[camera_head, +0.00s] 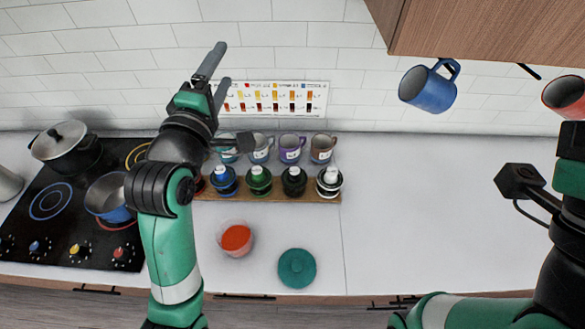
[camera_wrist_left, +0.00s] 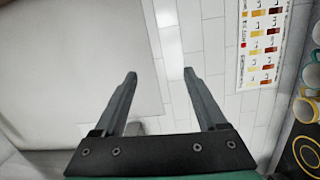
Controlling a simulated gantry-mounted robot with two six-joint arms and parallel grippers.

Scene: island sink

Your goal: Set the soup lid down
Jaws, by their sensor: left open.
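A round teal lid (camera_head: 297,268) with a small knob lies flat on the white counter near its front edge. A clear bowl of orange-red soup (camera_head: 236,238) stands open to its left. My left gripper (camera_head: 218,68) is raised high in front of the tiled wall, well away from the lid and bowl. It is open and empty, and its two apart fingers also show in the left wrist view (camera_wrist_left: 160,74). My right arm is at the right edge of the head view; its fingertips are not clearly visible.
A rack (camera_head: 275,196) with several jars stands behind the bowl, with several mugs further back. A lidded black pot (camera_head: 65,150) and a blue pan (camera_head: 107,198) are on the stove at left. A blue mug (camera_head: 430,88) hangs under the cabinet. The counter at right is clear.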

